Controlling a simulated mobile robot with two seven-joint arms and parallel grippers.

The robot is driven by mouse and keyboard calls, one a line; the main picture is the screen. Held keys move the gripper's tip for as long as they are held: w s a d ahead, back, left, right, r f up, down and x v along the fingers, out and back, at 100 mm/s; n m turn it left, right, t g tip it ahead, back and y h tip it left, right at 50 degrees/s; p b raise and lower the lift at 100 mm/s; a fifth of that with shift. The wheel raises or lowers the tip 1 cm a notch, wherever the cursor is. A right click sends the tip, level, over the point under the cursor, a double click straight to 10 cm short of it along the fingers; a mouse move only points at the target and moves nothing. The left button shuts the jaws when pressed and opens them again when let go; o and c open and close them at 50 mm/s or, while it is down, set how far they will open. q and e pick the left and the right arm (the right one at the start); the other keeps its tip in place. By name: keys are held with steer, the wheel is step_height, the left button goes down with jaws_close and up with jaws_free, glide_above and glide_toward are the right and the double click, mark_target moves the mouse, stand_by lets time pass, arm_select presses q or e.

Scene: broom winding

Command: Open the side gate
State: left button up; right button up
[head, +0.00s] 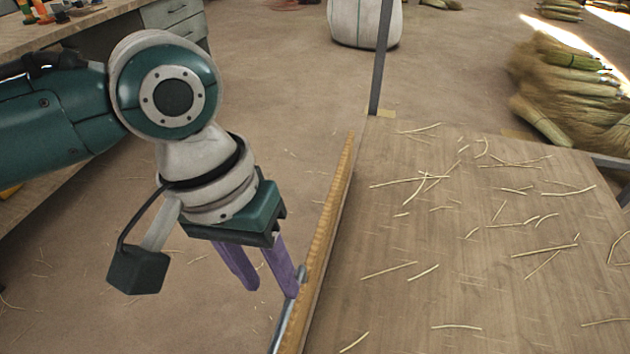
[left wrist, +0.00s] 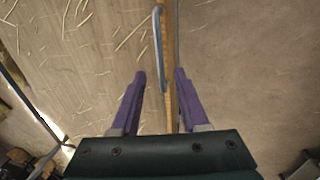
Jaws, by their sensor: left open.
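The side gate (head: 335,205) is a low upright wooden board along the left edge of the platform. Its narrow top edge also runs up the left wrist view (left wrist: 170,45). A grey metal bar handle (head: 287,325) is on the gate, and it shows in the left wrist view (left wrist: 158,45) beside the top edge. My left gripper (head: 271,289) has two purple fingers, spread and pointing down by the handle's far end. In the left wrist view (left wrist: 160,72), handle and gate edge appear between the fingers. I cannot tell whether a finger touches them. My right gripper is out of view.
The wooden platform (head: 400,300) carries scattered straw stalks. A thin grey post (head: 381,60) rises at its far left corner. A workbench (head: 60,30) is at upper left. Floor left of the gate is mostly clear.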

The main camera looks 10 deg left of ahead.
mark_target(285, 310)
arm_select(q)
steer(key=f, duration=0.2)
steer(key=d+f+b, duration=0.1)
steer(key=f, duration=0.2)
steer(key=shift+f+b, duration=0.25)
steer(key=shift+b, duration=0.05)
jaws_close()
stand_by(1.1)
